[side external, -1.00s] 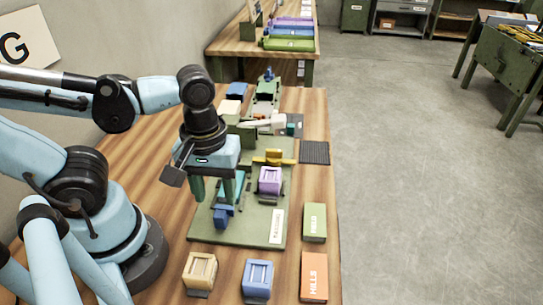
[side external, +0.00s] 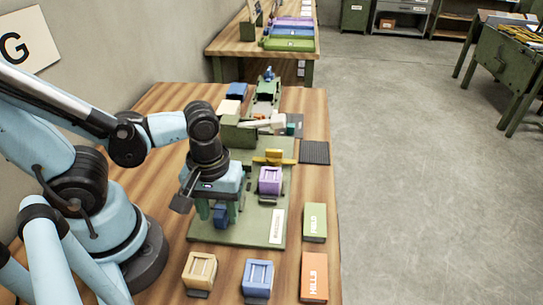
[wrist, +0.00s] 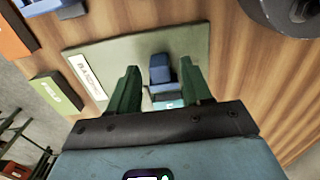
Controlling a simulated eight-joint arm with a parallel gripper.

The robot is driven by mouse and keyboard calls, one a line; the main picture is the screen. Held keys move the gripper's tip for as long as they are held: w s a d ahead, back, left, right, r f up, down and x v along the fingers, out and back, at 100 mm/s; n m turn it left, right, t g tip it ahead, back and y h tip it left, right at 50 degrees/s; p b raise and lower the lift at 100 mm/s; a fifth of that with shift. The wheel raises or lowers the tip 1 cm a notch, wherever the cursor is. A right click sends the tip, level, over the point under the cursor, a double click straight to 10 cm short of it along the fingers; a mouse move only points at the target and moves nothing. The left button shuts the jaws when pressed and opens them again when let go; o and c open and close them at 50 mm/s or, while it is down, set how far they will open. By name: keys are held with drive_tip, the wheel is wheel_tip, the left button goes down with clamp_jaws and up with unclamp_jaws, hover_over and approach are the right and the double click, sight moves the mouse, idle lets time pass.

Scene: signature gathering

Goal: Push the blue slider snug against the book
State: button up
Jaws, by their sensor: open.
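The blue slider (side external: 220,214) stands on the green board (side external: 262,205) near its front left part. In the wrist view the blue slider (wrist: 160,70) shows between the finger ends, with gaps on both sides. My gripper (side external: 218,212) is open, pointing down, its two green fingers straddling the slider. In the wrist view my gripper (wrist: 159,73) frames it the same way. A teal piece (wrist: 168,104) lies just beside the slider, partly hidden by my gripper. I cannot tell for sure whether it is the book.
A purple block (side external: 270,181) and a yellow piece (side external: 273,157) sit to the right of my gripper. Green (side external: 315,222) and orange (side external: 314,277) labelled boxes lie at the right edge. Tan (side external: 200,270) and blue (side external: 258,278) crate-like blocks stand in front.

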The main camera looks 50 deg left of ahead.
clamp_jaws()
drive_tip(key=shift+w+a, duration=1.5)
drive_tip(key=shift+w, duration=0.05)
unclamp_jaws()
drive_tip(key=shift+s, duration=0.1)
drive_tip(key=shift+d+r, duration=0.1)
wheel_tip(320, 180, up, 12)
idle(0.3)
